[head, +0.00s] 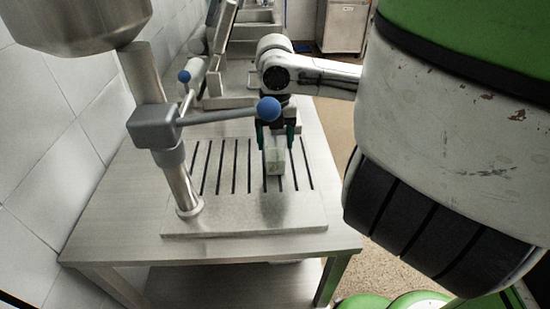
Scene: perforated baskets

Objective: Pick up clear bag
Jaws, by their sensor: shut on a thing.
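The clear bag (275,163) is a small, pale, see-through thing with a faint greenish tint, near the right part of the slotted metal plate. My gripper (277,145) comes down from above with dark green fingers on both sides of the bag's upper part, and it is shut on the bag. The bag hangs or stands upright below the fingers. I cannot tell whether its lower end touches the plate. The gripper's upper part is partly hidden behind a blue ball knob.
The slotted plate (240,221) lies on a steel table (115,215). A metal column (178,180) with a lever ending in a blue knob (268,108) stands left of my gripper, the knob close in front. A steel sink (255,17) and cabinet (343,25) are behind.

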